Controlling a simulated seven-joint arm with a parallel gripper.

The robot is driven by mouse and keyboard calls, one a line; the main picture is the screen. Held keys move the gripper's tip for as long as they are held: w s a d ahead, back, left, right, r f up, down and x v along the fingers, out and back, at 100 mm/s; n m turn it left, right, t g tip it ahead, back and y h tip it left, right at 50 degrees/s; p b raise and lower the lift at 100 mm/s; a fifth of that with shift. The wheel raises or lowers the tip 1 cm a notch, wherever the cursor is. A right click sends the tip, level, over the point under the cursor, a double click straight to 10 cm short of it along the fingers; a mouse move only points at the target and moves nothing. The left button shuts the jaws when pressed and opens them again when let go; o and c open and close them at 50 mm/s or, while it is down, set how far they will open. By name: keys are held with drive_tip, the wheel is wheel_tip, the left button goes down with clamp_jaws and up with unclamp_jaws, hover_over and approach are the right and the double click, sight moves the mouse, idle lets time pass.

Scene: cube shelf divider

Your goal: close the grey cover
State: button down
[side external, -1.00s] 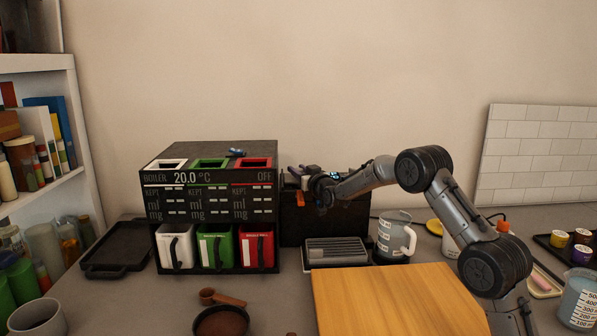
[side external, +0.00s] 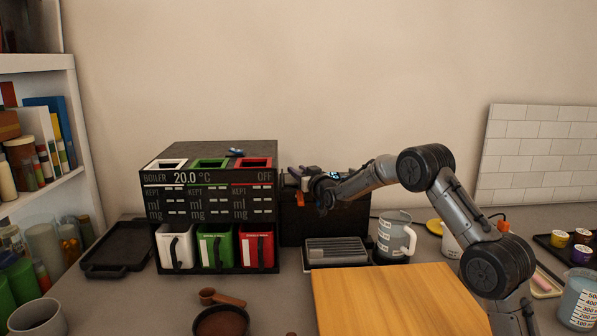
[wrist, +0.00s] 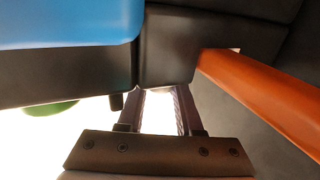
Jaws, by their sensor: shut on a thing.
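My gripper (side external: 306,184) is at the top of the black machine (side external: 325,222), just right of the boiler unit. In the wrist view, the two dark fingers (wrist: 160,100) reach up to a dark grey part (wrist: 168,48) and are shut on it. The fingertips are partly hidden there. I cannot tell for certain from these views whether this part is the grey cover, or how far open the cover stands. My gripper and wrist hide much of the machine's top in the side view.
The boiler unit (side external: 205,222) with white, green and red slots stands close on the left. A grey jug (side external: 392,235) stands right of the machine, and a wooden board (side external: 395,300) lies in front. In the wrist view, an orange bar (wrist: 265,95) and a blue surface (wrist: 65,22) are close by.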

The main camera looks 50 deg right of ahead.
drive_tip(key=shift+s+a, duration=0.95)
drive_tip(key=c, duration=0.6)
unclamp_jaws()
drive_tip(key=shift+o, duration=0.2)
drive_tip(key=v, duration=1.3)
drive_tip(key=shift+s+a, duration=0.2)
drive_tip(key=shift+s, duration=0.15)
